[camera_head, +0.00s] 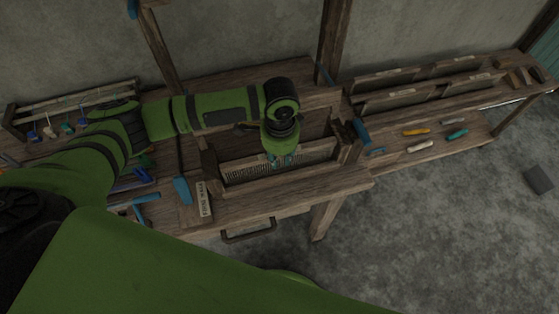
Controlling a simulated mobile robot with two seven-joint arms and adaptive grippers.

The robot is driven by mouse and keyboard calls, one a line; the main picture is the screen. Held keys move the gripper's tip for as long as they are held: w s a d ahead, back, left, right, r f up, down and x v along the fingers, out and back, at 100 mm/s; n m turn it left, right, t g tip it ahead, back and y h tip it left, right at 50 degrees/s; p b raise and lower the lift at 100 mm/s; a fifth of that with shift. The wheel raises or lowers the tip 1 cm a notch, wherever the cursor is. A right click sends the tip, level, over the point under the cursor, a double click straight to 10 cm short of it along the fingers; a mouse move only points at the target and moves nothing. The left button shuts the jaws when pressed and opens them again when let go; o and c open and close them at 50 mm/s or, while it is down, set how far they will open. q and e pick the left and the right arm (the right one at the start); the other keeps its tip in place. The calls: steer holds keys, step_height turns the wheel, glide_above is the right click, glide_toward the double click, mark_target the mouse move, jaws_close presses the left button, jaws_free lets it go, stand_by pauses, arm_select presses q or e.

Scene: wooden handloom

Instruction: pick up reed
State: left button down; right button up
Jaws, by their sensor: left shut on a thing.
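The reed (246,172) is a long, pale comb-like strip with a wooden frame. It sits upright and slightly slanted in the wooden loom frame (270,197) in the middle of the view. My left gripper (279,162) reaches down from above and is shut on the reed's upper edge, right of its middle. The wrist hides part of the loom behind it. The reed seems still within the frame; I cannot tell whether it is lifted. My right gripper is not in view.
A rack with hanging tools (70,115) stands at the left. Blue-handled tools (146,197) lie left of the loom. At the right, a shelf holds wooden frames (425,85), with coloured shuttles (417,132) below. A dark block (538,180) lies on the grey floor.

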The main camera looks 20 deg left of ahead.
arm_select(q)
steer(key=shift+r, duration=0.75)
step_height(320, 180, up, 17)
steer(key=b, duration=0.2)
steer(key=shift+f, duration=0.2)
steer(key=shift+f, duration=0.1)
